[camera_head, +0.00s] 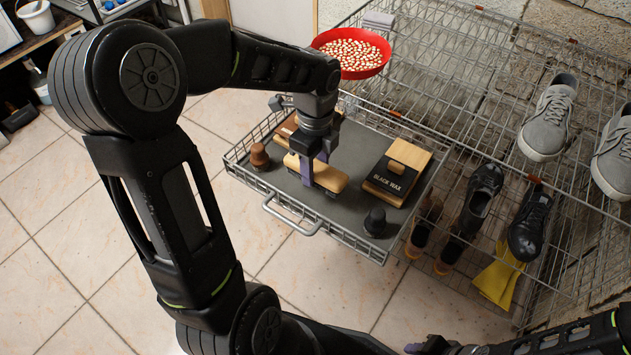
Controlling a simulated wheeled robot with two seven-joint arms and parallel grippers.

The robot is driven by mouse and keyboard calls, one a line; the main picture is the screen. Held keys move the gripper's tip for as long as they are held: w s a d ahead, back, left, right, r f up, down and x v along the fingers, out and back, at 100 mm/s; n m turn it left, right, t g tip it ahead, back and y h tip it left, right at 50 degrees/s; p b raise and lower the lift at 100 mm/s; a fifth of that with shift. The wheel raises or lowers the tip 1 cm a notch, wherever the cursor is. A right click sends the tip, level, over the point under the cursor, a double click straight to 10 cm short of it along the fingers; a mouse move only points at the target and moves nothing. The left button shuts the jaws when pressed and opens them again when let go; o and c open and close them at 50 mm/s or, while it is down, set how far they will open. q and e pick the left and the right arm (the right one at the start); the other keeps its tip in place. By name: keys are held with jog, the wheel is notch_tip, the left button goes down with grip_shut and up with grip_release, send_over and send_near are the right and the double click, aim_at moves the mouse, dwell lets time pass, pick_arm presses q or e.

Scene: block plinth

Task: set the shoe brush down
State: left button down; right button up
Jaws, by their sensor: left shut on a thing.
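The shoe brush (331,178), a light wooden block with rounded ends, is in the middle of the head view. My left gripper (313,168) comes down on it from above, its purple fingers shut on it. The brush is over the dark mat of the pulled-out wire tray (289,204); I cannot tell whether it touches the mat. My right gripper (416,347) only just shows at the bottom edge, and its jaws cannot be made out.
On the tray, a brown-knobbed item (260,156) stands left, a black wax box (397,172) right, a dark knobbed item (375,221) in front and a brown wooden piece (286,130) behind. A red bowl (351,52) is behind. Shoes (548,122) occupy the rack at right.

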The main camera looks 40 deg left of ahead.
aim_at(316, 181)
pick_arm(q)
jog(key=shift+f+b, duration=0.8)
jog(key=shift+f, duration=1.65)
jog(key=c, duration=0.8)
grip_release()
jog(key=shift+f, duration=0.15)
jog(key=shift+o, duration=0.2)
notch_tip(316, 181, up, 12)
jog(key=p, duration=0.3)
jog(key=shift+r, duration=0.2)
